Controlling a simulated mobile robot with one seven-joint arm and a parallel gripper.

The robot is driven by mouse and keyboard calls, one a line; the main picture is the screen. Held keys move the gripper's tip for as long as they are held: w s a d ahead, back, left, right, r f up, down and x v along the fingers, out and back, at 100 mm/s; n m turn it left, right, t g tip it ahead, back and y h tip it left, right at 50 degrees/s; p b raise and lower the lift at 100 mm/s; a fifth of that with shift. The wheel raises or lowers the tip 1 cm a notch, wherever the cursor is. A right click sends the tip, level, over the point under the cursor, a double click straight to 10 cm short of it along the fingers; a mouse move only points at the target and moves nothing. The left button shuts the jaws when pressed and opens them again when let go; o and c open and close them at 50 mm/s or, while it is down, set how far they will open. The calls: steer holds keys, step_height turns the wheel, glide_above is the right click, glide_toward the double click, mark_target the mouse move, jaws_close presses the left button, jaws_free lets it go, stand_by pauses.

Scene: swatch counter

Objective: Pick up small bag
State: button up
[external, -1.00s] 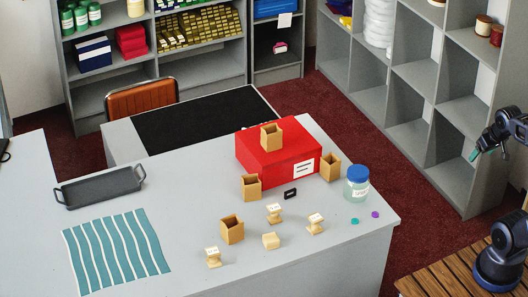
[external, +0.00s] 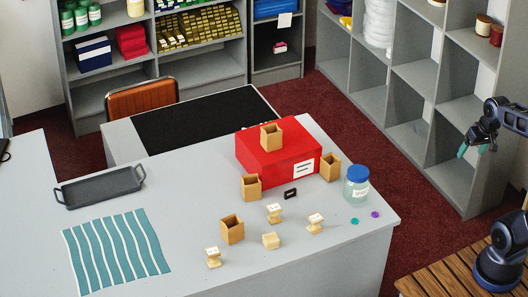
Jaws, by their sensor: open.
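Several small pale bags stand on the grey counter (external: 330,270). They look cinched at the neck with a flared top: one near the middle (external: 274,214), one to its right (external: 316,224) and one at the front left (external: 213,257). A small beige block-like item (external: 270,241) sits among them; I cannot tell whether it is a bag too. My gripper (external: 473,151) is at the right edge of the view, open and empty, with teal fingertips. It is in the air beyond the counter's right end, well apart from the bags.
Open brown boxes stand on the counter (external: 232,230) and on a red box (external: 262,160). A blue-lidded jar (external: 356,184), a small black item (external: 290,194) and two small discs are near the right end. A tray (external: 100,187) and striped cloth (external: 117,252) lie left.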

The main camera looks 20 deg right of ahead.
steer(key=w+a+f+m+g+y, duration=0.35)
steer(key=w+a, duration=0.45)
steer(key=w, duration=0.3)
steer(key=m+g+y, duration=0.2)
steer(key=m+y, duration=1)
steer(key=y, duration=0.1)
glide_toward(336, 157)
steer(key=a, duration=0.6)
steer(key=s+a, duration=0.1)
steer(key=a, duration=0.2)
steer(key=shift+a+f, duration=0.25)
steer(key=shift+a, duration=0.1)
steer(key=c, duration=1)
